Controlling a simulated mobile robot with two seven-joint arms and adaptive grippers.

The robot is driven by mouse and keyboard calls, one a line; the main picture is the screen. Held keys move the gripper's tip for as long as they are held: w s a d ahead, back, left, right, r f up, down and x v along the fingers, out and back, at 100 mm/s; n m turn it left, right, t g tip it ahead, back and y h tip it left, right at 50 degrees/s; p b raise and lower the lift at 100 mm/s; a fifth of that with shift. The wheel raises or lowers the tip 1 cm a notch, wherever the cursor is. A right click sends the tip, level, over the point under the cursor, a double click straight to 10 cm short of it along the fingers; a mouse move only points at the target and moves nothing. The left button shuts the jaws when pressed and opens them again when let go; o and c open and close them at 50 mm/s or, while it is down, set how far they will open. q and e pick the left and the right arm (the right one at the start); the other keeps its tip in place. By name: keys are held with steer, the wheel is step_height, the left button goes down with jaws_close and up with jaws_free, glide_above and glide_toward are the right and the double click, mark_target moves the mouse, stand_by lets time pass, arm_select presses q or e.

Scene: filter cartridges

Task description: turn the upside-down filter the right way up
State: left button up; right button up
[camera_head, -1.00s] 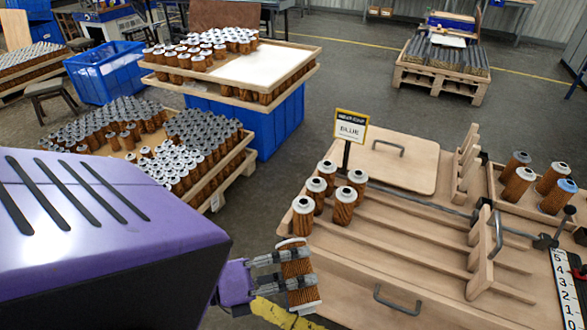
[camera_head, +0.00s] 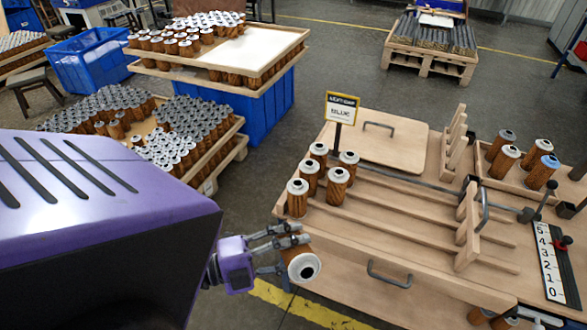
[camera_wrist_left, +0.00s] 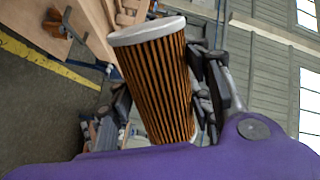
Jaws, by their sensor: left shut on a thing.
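My left gripper (camera_head: 283,250) is shut on a filter (camera_head: 303,267), a brown pleated cylinder with white end caps. It holds the filter in the air beside the bench's near left edge. The filter is tilted, and a white cap with a dark central hole faces the head camera. In the left wrist view the held filter (camera_wrist_left: 158,80) shows its pleated side, with a white rim at upper left and the gripper's dark fingers (camera_wrist_left: 165,95) on both sides. Several other filters (camera_head: 320,180) stand upright at the left end of the bench's rails. My right gripper is not in view.
The wooden bench (camera_head: 400,275) has long rails, handles and a sign reading BLUE (camera_head: 341,107). A tray of filters (camera_head: 522,165) and a number scale (camera_head: 548,262) are at right. Pallets full of filters (camera_head: 185,135) stand at left. Floor shows between them.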

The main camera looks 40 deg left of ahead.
arm_select(q)
steer(key=n, duration=0.4)
steer(key=n, duration=0.3)
steer(key=shift+n, duration=0.3)
steer(key=n, duration=0.3)
steer(key=shift+n, duration=0.3)
